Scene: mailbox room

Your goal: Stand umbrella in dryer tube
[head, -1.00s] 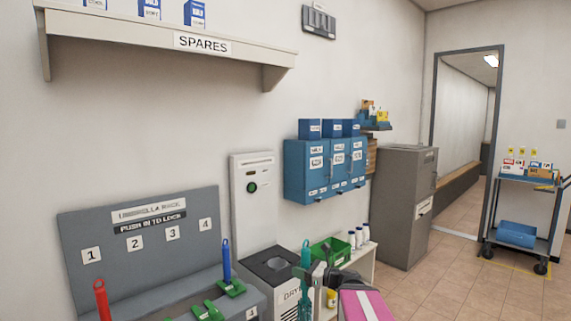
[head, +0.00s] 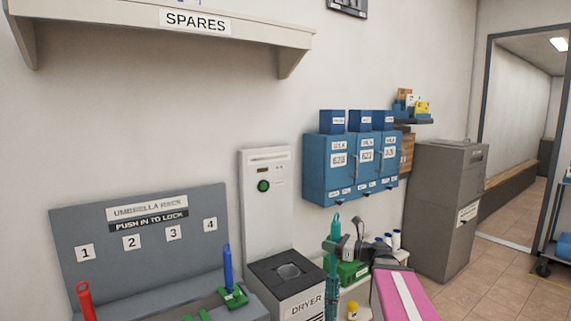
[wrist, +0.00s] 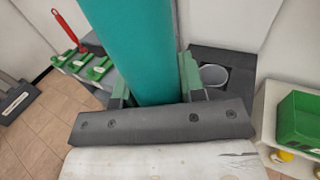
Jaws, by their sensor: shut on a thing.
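My gripper (wrist: 155,88) is shut on a teal umbrella (wrist: 135,45), which fills the top middle of the wrist view. In the head view the umbrella (head: 331,262) is upright, just right of the dryer (head: 303,303). The dryer has a white body and a dark top with a round tube opening (head: 288,271). In the wrist view the opening (wrist: 214,76) lies right of the umbrella, apart from it, and looks empty. The umbrella's lower end is out of the head view.
An umbrella rack (head: 140,235) stands left of the dryer, with a red umbrella (head: 84,300) and a blue one (head: 227,268) in it. A low shelf with a green bin (wrist: 300,120) is at the right. A spares shelf (head: 160,30) hangs above.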

